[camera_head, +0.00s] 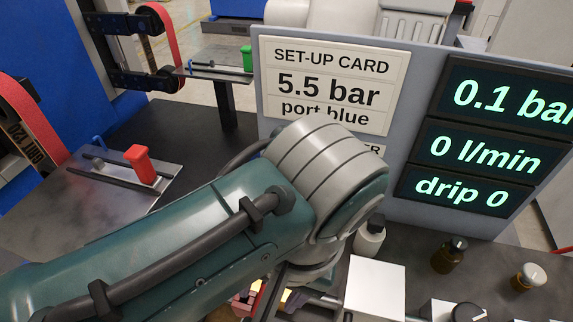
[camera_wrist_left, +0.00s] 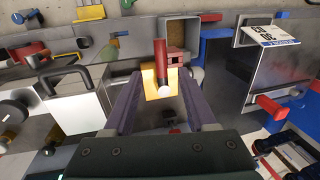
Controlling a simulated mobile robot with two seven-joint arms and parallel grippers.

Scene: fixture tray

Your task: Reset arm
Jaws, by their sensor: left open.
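My left arm (camera_head: 180,245) crosses the head view from the lower left, and its wrist hides most of what lies below it. In the left wrist view my left gripper (camera_wrist_left: 161,85) is open, with two purple fingers apart. A yellow block (camera_wrist_left: 149,84) and an upright-looking red rod with a white round end (camera_wrist_left: 160,55) show in the gap between the fingers. I cannot tell whether the fingers touch them. My right gripper is in neither view.
A grey panel holds a set-up card (camera_head: 335,85) reading "5.5 bar" and a dark display (camera_head: 490,130) reading 0.1 bar, 0 l/min, drip 0. A red block (camera_head: 140,165) stands on a metal plate at left.

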